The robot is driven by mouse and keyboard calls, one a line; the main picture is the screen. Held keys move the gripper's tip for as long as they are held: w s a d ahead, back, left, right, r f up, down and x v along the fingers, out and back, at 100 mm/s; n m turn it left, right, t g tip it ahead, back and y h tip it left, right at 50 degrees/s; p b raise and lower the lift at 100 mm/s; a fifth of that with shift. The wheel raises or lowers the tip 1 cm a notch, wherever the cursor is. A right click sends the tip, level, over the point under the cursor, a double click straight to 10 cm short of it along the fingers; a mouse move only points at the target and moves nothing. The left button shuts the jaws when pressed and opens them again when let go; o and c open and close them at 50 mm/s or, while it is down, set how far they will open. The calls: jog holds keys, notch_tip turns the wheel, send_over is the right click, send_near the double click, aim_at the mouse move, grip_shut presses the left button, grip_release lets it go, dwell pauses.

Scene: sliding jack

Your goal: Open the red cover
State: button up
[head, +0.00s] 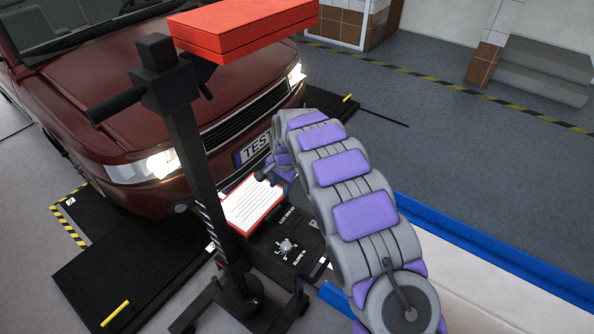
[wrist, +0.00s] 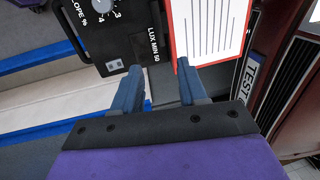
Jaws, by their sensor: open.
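A flat white panel with black lines and a red border (head: 252,205) lies on the black box of the stand in the head view. It also shows at the top of the wrist view (wrist: 208,30). My gripper (wrist: 159,67) is open and empty, its blue fingers apart. The right finger is at the lower red edge of the panel; I cannot tell whether it touches. The left finger is near the lower edge of the black box (wrist: 112,35). In the head view, my gripper (head: 270,174) is partly hidden by my arm, at the panel's far side.
The black post (head: 190,150) carries a red block (head: 245,32) on top and a handle. A dark red car (head: 130,90) with lit headlights stands close behind the box. A dial (head: 286,246) is on the box.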

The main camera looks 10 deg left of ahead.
jog(key=s+d+r, duration=0.1)
jog(key=d+r, duration=0.4)
jog(key=r, duration=0.3)
jog(key=shift+s+d+p, duration=0.3)
jog(key=shift+d+p, duration=0.1)
jog(key=shift+p, duration=0.05)
